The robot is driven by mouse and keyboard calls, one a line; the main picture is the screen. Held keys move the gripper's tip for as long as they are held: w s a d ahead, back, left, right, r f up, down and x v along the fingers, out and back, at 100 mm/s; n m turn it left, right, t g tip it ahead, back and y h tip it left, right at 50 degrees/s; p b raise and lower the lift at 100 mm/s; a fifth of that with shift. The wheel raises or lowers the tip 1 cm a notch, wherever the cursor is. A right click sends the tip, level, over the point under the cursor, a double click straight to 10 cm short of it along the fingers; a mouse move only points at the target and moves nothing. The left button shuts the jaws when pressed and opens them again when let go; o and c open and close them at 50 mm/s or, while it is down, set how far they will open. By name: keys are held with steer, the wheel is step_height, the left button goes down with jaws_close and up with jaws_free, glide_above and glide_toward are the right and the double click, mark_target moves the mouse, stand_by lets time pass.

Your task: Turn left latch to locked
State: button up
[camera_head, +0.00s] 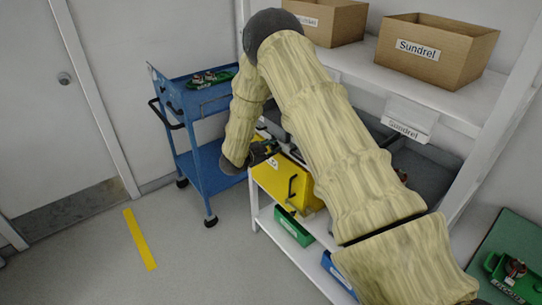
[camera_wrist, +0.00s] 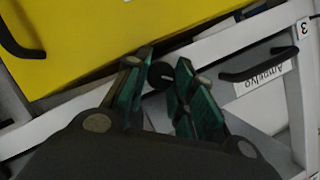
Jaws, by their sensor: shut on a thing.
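My gripper (camera_wrist: 160,88) has its two green-padded fingers around a small round black knob (camera_wrist: 160,72) with a pale mark on its face. It looks like the latch, though I cannot tell from the frames which side it is or its lock position. The knob sits by the edge of a yellow case (camera_wrist: 110,40) with a black handle. In the head view my gripper (camera_head: 264,148) is at the upper left part of the yellow case (camera_head: 279,180), partly hidden by my arm.
A blue trolley (camera_head: 190,110) stands left of the white shelf. Cardboard boxes (camera_head: 432,62) marked Sundrel sit on the upper shelf. A green bin (camera_head: 293,228) is below the case. In the wrist view a bin labelled Ampelvo (camera_wrist: 265,76) is at right.

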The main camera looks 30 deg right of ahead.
steer(key=m+t+b, duration=0.1)
steer(key=m+b, duration=0.1)
steer(key=b, duration=0.2)
steer(key=m+t+h+b, duration=0.1)
steer(key=m+b, duration=0.2)
steer(key=b, duration=0.2)
steer(key=f+m+t+h+b, duration=0.1)
steer(key=m+b, duration=0.1)
steer(key=b, duration=0.3)
steer(key=shift+s+m, duration=0.15)
steer(key=shift+m, duration=0.15)
steer(key=shift+m+b, duration=0.3)
steer(key=shift+b, duration=0.1)
steer(key=o, duration=1)
steer(key=shift+r, duration=0.1)
steer(key=v, duration=1.2)
steer(key=shift+s+d+f, duration=0.1)
steer(key=shift+f, duration=0.15)
